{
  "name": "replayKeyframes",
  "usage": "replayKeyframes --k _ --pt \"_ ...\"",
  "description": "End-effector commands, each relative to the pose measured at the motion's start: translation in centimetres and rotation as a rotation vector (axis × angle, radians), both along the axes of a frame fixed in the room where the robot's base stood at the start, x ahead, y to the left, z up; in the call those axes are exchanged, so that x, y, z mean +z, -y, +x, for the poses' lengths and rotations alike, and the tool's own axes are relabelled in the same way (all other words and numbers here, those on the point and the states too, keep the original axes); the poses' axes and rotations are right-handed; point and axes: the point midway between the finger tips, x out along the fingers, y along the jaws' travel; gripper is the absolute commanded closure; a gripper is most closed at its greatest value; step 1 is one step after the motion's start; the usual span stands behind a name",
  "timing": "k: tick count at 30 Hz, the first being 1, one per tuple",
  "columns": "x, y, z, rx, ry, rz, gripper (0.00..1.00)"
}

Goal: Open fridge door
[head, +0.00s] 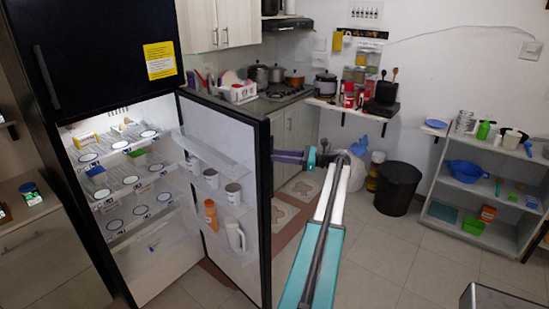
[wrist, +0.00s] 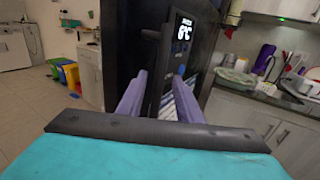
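The fridge door (head: 220,140) stands wide open in the head view, its inner side with racks facing the camera. The fridge interior (head: 125,180) shows shelves with round white lids. My gripper (head: 276,156) is at the outer side of the door, near its free edge. In the wrist view my gripper (wrist: 160,82) has its two purple fingers apart, pointing at the door's dark front. A dark door handle (wrist: 150,35) shows above and between the fingers. Its lower part is hard to make out, so contact is unclear.
A kitchen counter (head: 270,100) with pots is behind the door. A black bin (head: 397,187) and a low shelf (head: 470,190) stand to the right. Tiled floor (head: 390,270) is clear in front. The upper fridge door (head: 100,60) is shut.

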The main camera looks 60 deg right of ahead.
Motion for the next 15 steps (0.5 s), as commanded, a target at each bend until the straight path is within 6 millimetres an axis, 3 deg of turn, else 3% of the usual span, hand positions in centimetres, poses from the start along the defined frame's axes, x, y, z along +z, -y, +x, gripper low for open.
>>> replayKeyframes --k 15 --pt "-0.2 2.7 -7.8 0.0 0.001 0.0 0.68"
